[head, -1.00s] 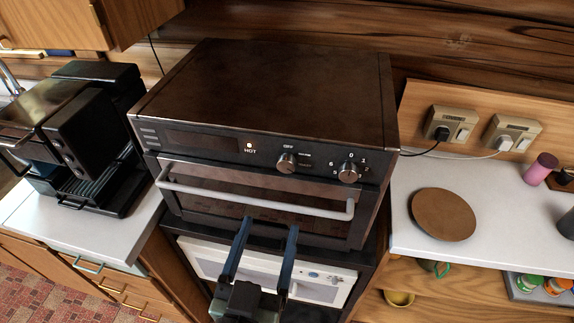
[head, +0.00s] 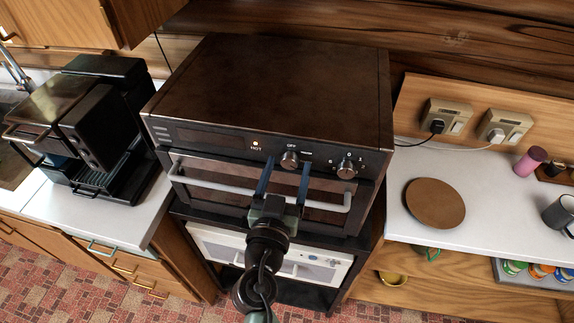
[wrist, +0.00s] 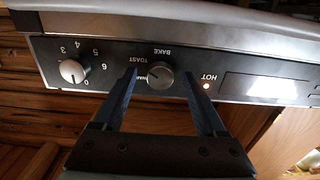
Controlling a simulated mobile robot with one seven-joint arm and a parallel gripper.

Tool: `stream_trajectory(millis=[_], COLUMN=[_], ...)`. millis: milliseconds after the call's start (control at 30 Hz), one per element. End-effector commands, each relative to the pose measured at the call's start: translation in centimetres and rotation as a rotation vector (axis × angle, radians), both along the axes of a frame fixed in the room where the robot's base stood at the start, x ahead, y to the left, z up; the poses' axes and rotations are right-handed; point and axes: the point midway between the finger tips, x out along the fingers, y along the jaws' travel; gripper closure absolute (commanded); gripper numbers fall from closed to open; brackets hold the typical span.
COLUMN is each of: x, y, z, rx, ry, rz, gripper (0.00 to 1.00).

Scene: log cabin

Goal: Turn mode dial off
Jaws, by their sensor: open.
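The dark toaster oven (head: 265,90) stands in the middle, with two silver dials on its front panel. The mode dial (head: 289,159) is the left one in the head view, near the OFF label; it also shows in the wrist view (wrist: 160,75), near BAKE and TOAST labels. I cannot read its pointer setting surely. My gripper (head: 288,165) is open in front of the panel. In the wrist view, its blue fingertips (wrist: 159,80) lie on either side of the mode dial, with nothing gripped. I cannot tell whether they touch it.
The numbered dial (head: 346,170) is right of the mode dial. The lit HOT lamp (head: 255,143) is left of it. The oven's handle (head: 225,186) runs below. A coffee machine (head: 90,125) stands left; a round brown board (head: 435,203) lies right.

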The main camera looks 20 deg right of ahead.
Motion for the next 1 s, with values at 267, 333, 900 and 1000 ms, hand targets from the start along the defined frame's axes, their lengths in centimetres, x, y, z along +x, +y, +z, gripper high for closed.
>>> stream_trajectory(millis=[267,333,900,1000], x=[0.09,0.08,0.07,0.07], y=[-0.06,-0.06,-0.01,0.0], z=[-0.04,-0.04,-0.06,-0.1], rx=[0.0,0.0,-0.006,-0.022], ry=[0.0,0.0,0.004,0.015], rz=[0.0,0.0,0.001,0.001], gripper=[0.26,0.39,1.0,1.0])
